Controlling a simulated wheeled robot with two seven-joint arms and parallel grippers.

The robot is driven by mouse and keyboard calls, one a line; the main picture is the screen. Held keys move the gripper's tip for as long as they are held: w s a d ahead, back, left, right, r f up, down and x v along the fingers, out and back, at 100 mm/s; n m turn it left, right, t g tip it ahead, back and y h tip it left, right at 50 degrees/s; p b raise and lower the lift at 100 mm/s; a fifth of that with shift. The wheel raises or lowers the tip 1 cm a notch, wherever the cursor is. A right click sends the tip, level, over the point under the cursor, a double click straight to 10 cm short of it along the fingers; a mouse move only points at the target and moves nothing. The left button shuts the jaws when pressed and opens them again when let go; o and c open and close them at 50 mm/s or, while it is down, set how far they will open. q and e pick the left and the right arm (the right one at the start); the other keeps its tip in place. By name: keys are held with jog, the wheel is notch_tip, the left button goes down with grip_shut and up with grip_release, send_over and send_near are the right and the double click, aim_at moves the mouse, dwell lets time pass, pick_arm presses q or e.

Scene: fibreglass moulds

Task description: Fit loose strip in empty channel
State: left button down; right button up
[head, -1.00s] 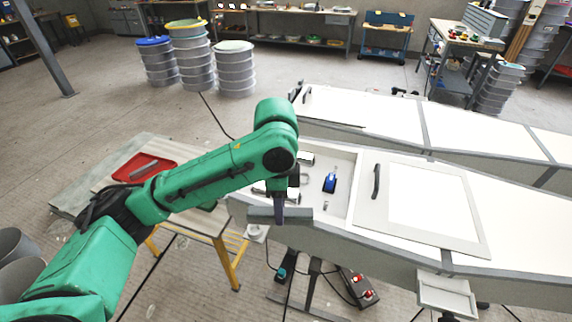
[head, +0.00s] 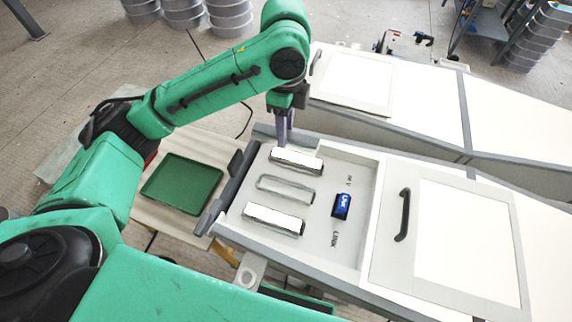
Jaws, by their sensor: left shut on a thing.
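The near mould's pale tray end (head: 315,235) shows an empty channel (head: 286,189), a long rounded outline. A bright-topped strip (head: 273,219) sits on its near side. Another bright-topped strip, the loose strip (head: 297,161), shows on its far side, right at my left fingertips. My left gripper (head: 284,143) points down and is shut on it; the strip partly hides the fingertips. I cannot tell whether this strip is raised or touching the tray. My right gripper is out of view.
A blue block (head: 341,206) and small fittings lie right of the channels. A dark bar (head: 225,192) runs along the mould's left end. A lid with a black handle (head: 403,214) lies to the right. An empty green tray (head: 182,184) sits on the side table.

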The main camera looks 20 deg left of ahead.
pick_arm(q)
jog(key=f, duration=0.4)
jog(key=s+f, duration=0.1)
jog(key=f, duration=0.4)
jog(key=s+f+p, duration=0.1)
jog(key=f, duration=0.3)
jog(key=shift+s+d+f, duration=0.15)
jog(key=shift+d+f, duration=0.1)
jog(key=shift+f, duration=0.1)
notch_tip(320, 180, down, 4)
jog(key=shift+f+p, duration=0.2)
jog(key=shift+p, duration=0.15)
jog(key=shift+s+d+f, duration=0.1)
jog(key=shift+f, duration=0.15)
jog(key=c, duration=0.5)
grip_release()
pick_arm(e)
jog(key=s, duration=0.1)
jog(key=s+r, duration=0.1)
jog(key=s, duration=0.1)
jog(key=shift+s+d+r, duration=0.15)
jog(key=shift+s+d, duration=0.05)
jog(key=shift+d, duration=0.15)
pick_arm(q)
jog(key=shift+r, duration=0.2)
